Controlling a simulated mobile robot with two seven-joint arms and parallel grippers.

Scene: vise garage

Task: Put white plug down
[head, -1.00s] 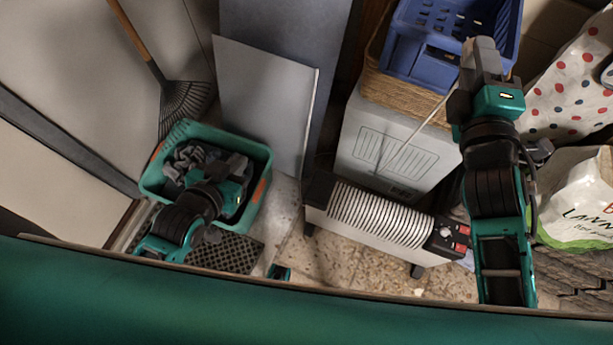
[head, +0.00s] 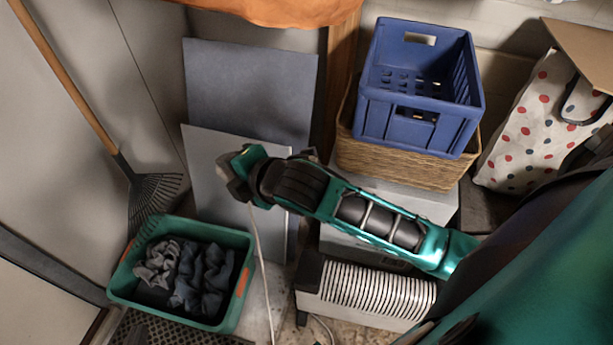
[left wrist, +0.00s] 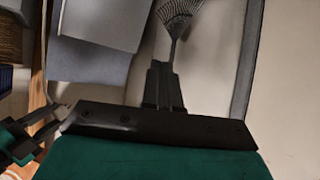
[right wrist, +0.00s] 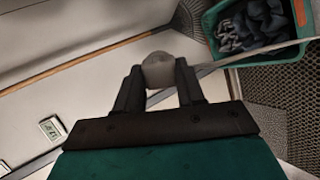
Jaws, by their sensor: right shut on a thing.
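The white plug (right wrist: 158,70) sits between the fingers of my right gripper (right wrist: 158,82) in the right wrist view, and the gripper is shut on it. In the head view my right gripper (head: 230,178) is held up in front of the leaning grey panels. The plug itself is hard to make out there, but its white cable (head: 262,265) hangs from the gripper toward the floor. My left gripper (left wrist: 161,78) has its fingers close together with nothing visible between them in the left wrist view. Only a small dark part of it seems to show at the head view's bottom left edge.
A green bin (head: 238,290) with dark cloths stands at the lower left, beside a rake (head: 150,195). A white ribbed heater (head: 375,295) is on the floor. A blue crate (head: 400,125) sits on a wicker basket (head: 400,165). A dotted bag (head: 530,130) stands at right.

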